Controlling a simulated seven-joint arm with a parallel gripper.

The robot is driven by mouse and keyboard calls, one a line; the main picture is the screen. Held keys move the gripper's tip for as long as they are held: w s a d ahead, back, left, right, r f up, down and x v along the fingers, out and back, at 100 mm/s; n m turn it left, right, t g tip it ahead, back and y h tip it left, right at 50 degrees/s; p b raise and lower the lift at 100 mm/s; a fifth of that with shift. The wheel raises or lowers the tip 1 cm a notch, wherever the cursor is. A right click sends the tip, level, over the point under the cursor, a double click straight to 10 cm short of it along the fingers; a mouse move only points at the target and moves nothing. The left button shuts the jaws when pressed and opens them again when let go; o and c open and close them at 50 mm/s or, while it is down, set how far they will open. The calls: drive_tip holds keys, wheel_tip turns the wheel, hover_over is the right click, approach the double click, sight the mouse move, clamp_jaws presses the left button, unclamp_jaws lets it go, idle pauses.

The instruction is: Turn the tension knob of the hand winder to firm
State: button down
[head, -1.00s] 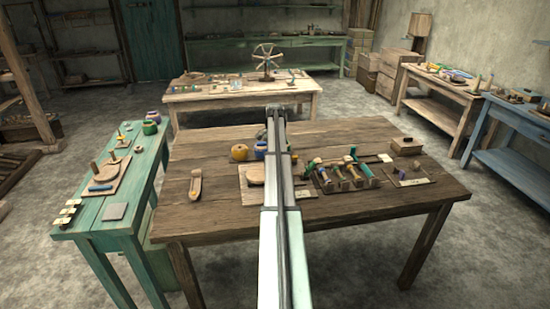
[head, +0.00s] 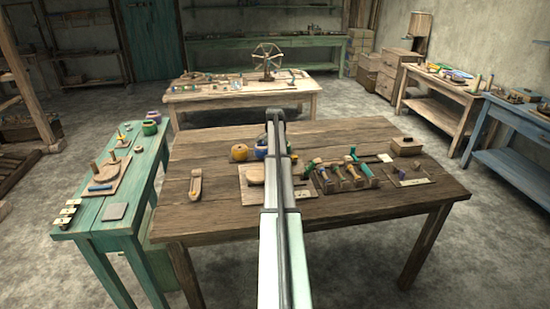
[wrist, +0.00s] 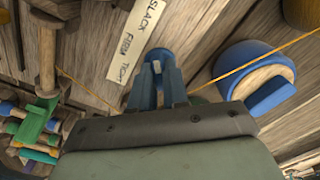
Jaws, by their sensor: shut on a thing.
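In the wrist view, my gripper (wrist: 159,82) is shut on a small round blue knob (wrist: 158,56), seen between and just beyond its fingertips. In the head view, my arm reaches over the dark wooden table (head: 215,215) and hides the knob and my fingertips.
In the wrist view, a blue-rimmed spool (wrist: 230,60) stands right of my gripper, with orange yarn (wrist: 285,46) running past. A wooden post (wrist: 46,70) is at left.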

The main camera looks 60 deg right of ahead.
idle(0.4)
drive_tip(key=n, duration=0.5)
drive_tip(key=shift+n, duration=2.4)
drive_tip(key=c, duration=1.1)
unclamp_jaws()
wheel_tip(320, 180, up, 14)
drive_tip(key=shift+f, duration=0.1)
